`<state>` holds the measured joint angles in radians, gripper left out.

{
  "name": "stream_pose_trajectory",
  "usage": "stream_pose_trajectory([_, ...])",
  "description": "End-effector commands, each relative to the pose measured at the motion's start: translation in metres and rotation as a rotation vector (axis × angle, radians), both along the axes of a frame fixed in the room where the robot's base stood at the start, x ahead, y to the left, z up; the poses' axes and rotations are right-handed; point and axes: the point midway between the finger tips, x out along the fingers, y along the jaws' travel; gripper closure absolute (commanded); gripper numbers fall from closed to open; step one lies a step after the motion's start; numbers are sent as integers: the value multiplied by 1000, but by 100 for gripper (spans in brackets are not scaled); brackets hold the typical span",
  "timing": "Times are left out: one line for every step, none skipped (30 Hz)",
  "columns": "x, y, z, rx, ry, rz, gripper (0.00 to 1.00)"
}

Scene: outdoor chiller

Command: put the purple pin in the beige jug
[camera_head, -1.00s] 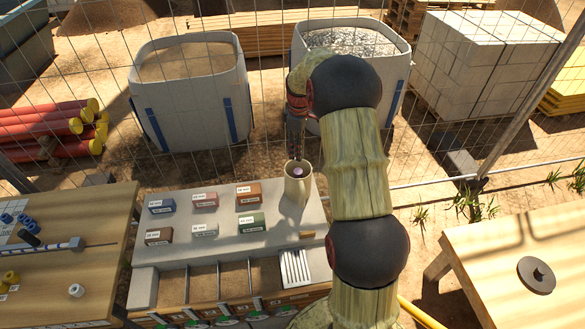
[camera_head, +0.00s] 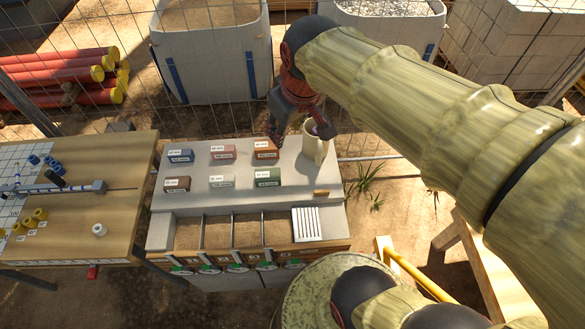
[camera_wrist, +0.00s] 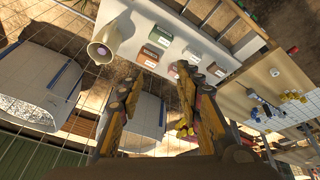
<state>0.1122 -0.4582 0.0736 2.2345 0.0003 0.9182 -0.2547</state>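The beige jug (camera_head: 314,148) stands upright at the back right corner of the grey bench top. It also shows in the wrist view (camera_wrist: 106,35), apart from the fingers. A small purple patch shows at its mouth, partly behind a finger; it looks like the top of the purple pin (camera_head: 320,128), but I cannot see the pin's length. My gripper (camera_head: 300,136) is above and beside the jug at the bench's back edge. In the wrist view my gripper (camera_wrist: 157,88) has its fingers spread wide with nothing between them.
Several small labelled blocks (camera_head: 222,153) stand in rows left of the jug. Open bins (camera_head: 247,232) and a white ribbed tray (camera_head: 306,224) lie in front. A wooden table (camera_head: 120,190) stands left. A wire fence and large bulk bags (camera_head: 215,65) are behind.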

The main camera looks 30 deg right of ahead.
Motion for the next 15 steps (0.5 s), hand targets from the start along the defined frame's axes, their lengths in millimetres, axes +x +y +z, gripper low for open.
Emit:
stream_pose_trajectory([-18,9,2,11,-26,-13,65])
stream_pose_trajectory([-27,14,1,20,-38,-26,65])
stream_pose_trajectory([-39,19,0,32,-53,-40,65])
stream_pose_trajectory([-47,23,-1,40,-65,-52,65])
stream_pose_trajectory([-55,26,-2,49,-74,-62,65])
stream_pose_trajectory([-64,30,-4,60,-86,-74,65])
stream_pose_trajectory([-70,32,-6,66,-93,-83,65])
stream_pose_trajectory([-75,34,-7,73,-100,-90,65])
stream_pose_trajectory([-81,36,-9,81,-108,-98,65])
stream_pose_trajectory([-85,37,-10,86,-113,-103,65])
stream_pose_trajectory([-88,38,-11,91,-115,-109,65])
stream_pose_trajectory([-91,39,-12,94,-120,-113,65])
stream_pose_trajectory([-92,40,-13,97,-122,-116,65])
stream_pose_trajectory([-94,40,-13,99,-123,-118,65])
stream_pose_trajectory([-94,41,-14,100,-123,-120,65])
